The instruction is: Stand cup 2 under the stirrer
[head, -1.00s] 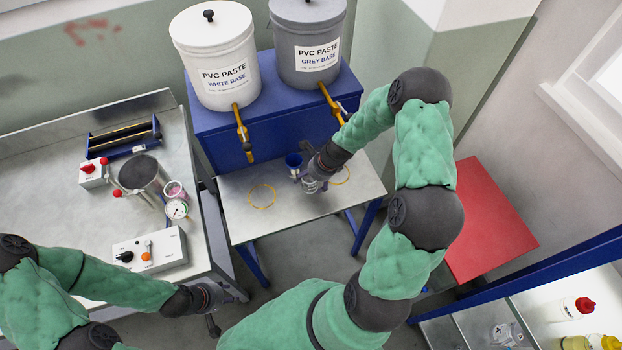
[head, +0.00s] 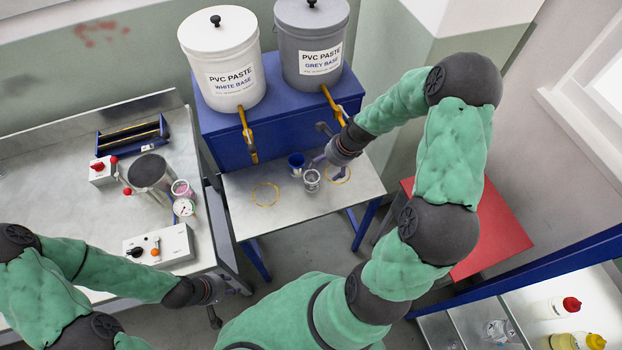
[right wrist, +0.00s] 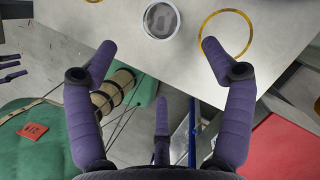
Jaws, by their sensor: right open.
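A clear cup with grey contents (head: 311,181) stands upright on the steel table (head: 240,215), between two yellow rings. It also shows in the right wrist view (right wrist: 161,19). I see no number on either cup, so I cannot tell which is cup 2. My right gripper (right wrist: 161,57) is open and empty, with the clear cup ahead of its spread fingers and apart from them. My left gripper (head: 218,291) hangs by the left bench's front edge; its jaws are too small to read. I cannot clearly identify the stirrer.
Two paste buckets, white (head: 222,65) and grey (head: 310,45), stand on the blue stand with yellow spouts over the table. The left bench holds a dark-topped cylinder (head: 151,173), gauge (head: 184,207) and control box (head: 160,246). A red table (head: 490,235) is at right.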

